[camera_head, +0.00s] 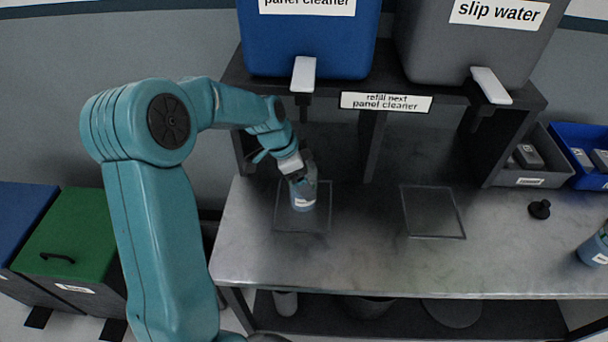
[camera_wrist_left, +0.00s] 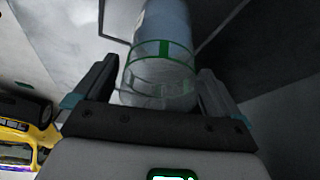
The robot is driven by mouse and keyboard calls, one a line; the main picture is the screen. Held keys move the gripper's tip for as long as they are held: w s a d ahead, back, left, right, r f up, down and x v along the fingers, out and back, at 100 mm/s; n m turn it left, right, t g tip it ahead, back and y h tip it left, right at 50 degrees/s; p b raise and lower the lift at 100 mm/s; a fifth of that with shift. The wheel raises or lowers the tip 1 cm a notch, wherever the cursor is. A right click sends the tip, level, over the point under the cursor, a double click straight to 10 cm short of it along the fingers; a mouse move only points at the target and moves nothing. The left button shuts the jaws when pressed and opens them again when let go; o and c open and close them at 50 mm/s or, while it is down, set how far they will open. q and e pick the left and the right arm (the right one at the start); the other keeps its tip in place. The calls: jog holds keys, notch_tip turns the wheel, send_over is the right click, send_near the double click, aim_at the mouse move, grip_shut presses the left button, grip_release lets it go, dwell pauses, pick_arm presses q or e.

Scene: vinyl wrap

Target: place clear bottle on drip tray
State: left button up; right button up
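The clear bottle (camera_head: 303,193) has a white label and bluish contents. It stands upright within the left drip tray (camera_head: 286,225), under the blue panel cleaner container. In the left wrist view, the bottle (camera_wrist_left: 162,72) shows green bands and a clear end between my fingers. My left gripper (camera_head: 292,166) reaches in from the left at the bottle's upper part. In the wrist view, my left gripper's fingers (camera_wrist_left: 158,85) stand on either side of the bottle, with narrow gaps seeming to show beside it. My right gripper is not in view.
The blue container (camera_head: 308,40) and grey slip water container (camera_head: 466,45) sit on the shelf, with taps. A second drip tray (camera_head: 433,236) is empty. A black knob-like part (camera_head: 540,209) and another bottle (camera_head: 594,250) are at right. The front bench surface is clear.

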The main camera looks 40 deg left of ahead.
pick_arm(q)
jog(key=v, duration=1.2)
jog(key=shift+r, duration=0.2)
jog(key=shift+s+f, duration=0.1)
